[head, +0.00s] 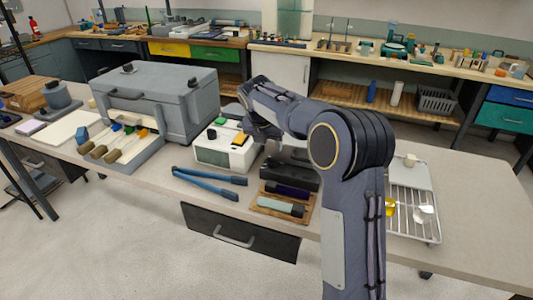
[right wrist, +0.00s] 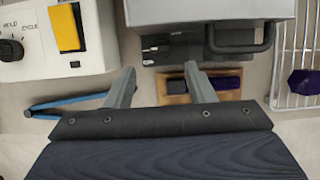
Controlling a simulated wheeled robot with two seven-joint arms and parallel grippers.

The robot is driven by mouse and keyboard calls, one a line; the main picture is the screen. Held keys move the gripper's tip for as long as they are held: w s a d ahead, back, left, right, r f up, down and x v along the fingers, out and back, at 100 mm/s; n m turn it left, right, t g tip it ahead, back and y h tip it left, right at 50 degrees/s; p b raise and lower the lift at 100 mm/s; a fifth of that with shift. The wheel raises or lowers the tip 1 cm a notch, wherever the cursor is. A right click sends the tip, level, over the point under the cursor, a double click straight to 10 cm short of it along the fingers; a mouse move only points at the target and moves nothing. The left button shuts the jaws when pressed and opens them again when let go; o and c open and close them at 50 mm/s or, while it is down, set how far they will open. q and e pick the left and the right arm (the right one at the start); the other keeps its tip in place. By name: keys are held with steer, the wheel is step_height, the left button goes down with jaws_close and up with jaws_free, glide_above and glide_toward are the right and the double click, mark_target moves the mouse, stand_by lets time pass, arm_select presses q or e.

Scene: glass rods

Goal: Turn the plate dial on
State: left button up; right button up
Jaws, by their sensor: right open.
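A white box-shaped device (head: 222,158) stands mid-table in the head view, with a black knob (head: 211,134) and yellow and green parts on it. In the right wrist view the white device (right wrist: 90,40) is at the upper left. Its black dial (right wrist: 11,50) sits at the left edge, near the printed words "HOLD" and "CYCLE", beside a yellow part (right wrist: 64,28). Where the dial points is not clear. My right gripper (right wrist: 161,84) is open and empty, to the right of the device. In the head view my right arm largely hides that gripper. My left gripper is out of view.
Blue-handled tongs (head: 207,183) lie before the device. A wooden tray (head: 283,214) holds dark and teal rods. A wire rack (head: 404,222) is right; a large grey case (head: 165,95) is left.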

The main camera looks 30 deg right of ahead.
mark_target(271, 157)
steer(key=x, duration=0.7)
steer(key=shift+s, duration=0.1)
steer(key=c, duration=1)
steer(key=shift+o, duration=0.2)
steer(key=shift+r+m+p, duration=0.2)
steer(key=shift+m+p, duration=0.5)
steer(key=shift+p, duration=0.3)
steer(key=m+g+p, duration=0.1)
steer(key=m+p, duration=0.1)
steer(key=shift+a+h+p, duration=0.1)
steer(key=shift+h+p, duration=0.2)
steer(key=shift+p, duration=0.05)
steer(key=m+p, duration=0.1)
steer(key=m+g+p, duration=0.1)
steer(key=shift+w+m, duration=0.25)
steer(key=shift+m, duration=0.15)
steer(key=shift+f+m+g+p, duration=0.1)
steer(key=shift+m+g+p, duration=0.2)
steer(key=shift+m+p, duration=0.45)
steer(key=shift+w, duration=0.1)
